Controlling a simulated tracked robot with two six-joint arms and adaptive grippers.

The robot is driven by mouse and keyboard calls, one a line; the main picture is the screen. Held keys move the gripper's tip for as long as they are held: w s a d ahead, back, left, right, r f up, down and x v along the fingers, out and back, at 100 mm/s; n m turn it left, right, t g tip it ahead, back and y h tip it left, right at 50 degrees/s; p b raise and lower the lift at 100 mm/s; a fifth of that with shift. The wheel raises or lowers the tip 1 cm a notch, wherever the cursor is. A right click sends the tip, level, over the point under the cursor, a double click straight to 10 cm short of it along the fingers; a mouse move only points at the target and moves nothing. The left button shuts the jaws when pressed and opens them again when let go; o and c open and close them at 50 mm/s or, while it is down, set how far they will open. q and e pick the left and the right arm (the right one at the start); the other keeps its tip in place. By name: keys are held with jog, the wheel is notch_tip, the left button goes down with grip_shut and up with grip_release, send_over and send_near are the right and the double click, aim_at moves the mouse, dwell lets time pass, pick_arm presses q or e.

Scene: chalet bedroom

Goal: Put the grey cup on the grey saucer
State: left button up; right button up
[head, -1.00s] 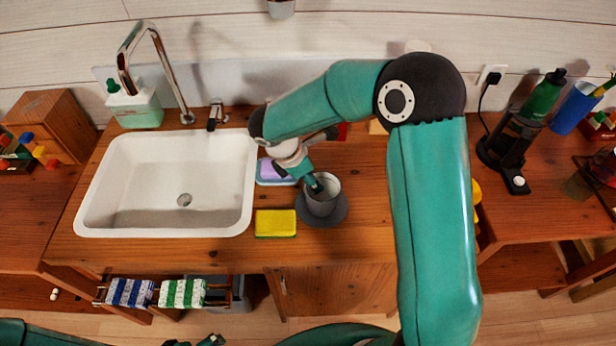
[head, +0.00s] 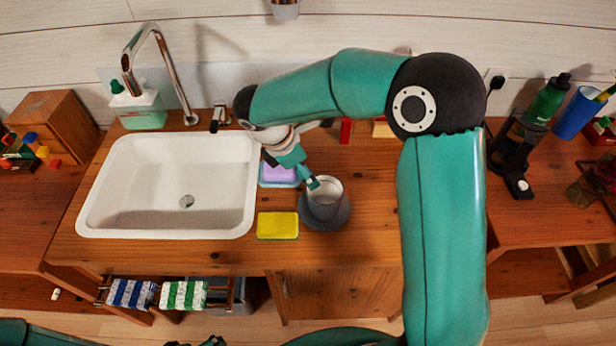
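The grey cup (head: 325,205) stands upright on the dark grey saucer (head: 342,221), which shows around its base on the counter. My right gripper (head: 312,184) reaches down from the upper left to the cup's left rim. Its fingertips overlap the rim in the head view, and I cannot tell whether they touch it or how far apart they are. My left gripper (head: 196,342) shows only in part at the bottom edge, low and away from the cup.
A yellow sponge (head: 277,226) lies left of the saucer. A purple sponge on a blue dish (head: 278,183) sits behind it. The white sink (head: 105,205) is at the left. The counter right of the saucer is clear below my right arm.

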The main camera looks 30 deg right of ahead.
jog(key=v, duration=0.6)
dwell(0.4)
